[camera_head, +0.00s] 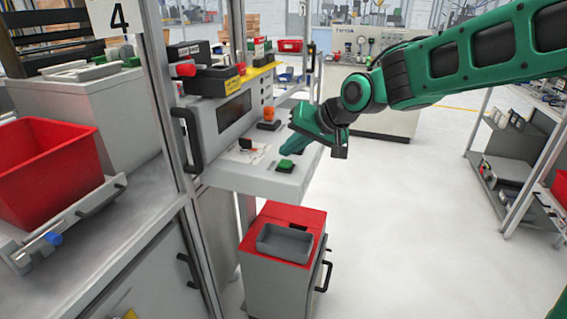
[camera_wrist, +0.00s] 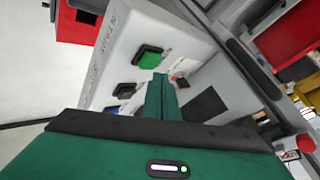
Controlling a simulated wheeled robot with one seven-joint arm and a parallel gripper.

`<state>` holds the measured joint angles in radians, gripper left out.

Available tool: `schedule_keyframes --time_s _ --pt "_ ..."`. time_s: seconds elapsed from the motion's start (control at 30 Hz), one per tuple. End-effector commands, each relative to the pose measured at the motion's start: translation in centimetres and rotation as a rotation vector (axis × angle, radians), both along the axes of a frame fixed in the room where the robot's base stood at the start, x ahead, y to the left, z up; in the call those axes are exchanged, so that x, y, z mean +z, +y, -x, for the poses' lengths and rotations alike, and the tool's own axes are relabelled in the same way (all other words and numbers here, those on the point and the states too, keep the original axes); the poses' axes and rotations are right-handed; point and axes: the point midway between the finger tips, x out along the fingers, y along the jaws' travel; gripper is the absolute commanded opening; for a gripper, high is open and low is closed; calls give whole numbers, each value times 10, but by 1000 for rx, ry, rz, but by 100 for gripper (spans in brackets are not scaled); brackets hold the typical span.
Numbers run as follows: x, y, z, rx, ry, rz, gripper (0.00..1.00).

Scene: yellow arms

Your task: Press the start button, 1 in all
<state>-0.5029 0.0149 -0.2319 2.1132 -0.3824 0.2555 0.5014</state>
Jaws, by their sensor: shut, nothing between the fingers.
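A green square button (camera_head: 285,165) in a black frame sits on the sloping light-grey panel (camera_head: 262,182) of the machine. It also shows in the wrist view (camera_wrist: 150,59), just beyond my fingers. I take it as the start button, though the lettering on the panel is too small to read. My gripper (camera_head: 288,149) is shut and empty, pointing down towards the panel. In the wrist view the fingertips (camera_wrist: 158,77) appear close to the green button, a little to one side of it. I cannot tell the exact gap, but the button looks uncovered.
An orange knob (camera_head: 268,114) stands on the panel farther back. A black upright handle (camera_head: 188,138) is to the left. A red-topped cabinet (camera_head: 301,218) with a grey tray stands below.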

Motion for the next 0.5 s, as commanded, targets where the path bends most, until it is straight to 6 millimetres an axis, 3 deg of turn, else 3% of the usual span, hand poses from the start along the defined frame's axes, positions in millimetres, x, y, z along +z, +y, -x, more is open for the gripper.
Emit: schedule_keyframes --time_s 0.5 --pt "-8 0 3 0 0 0 0"
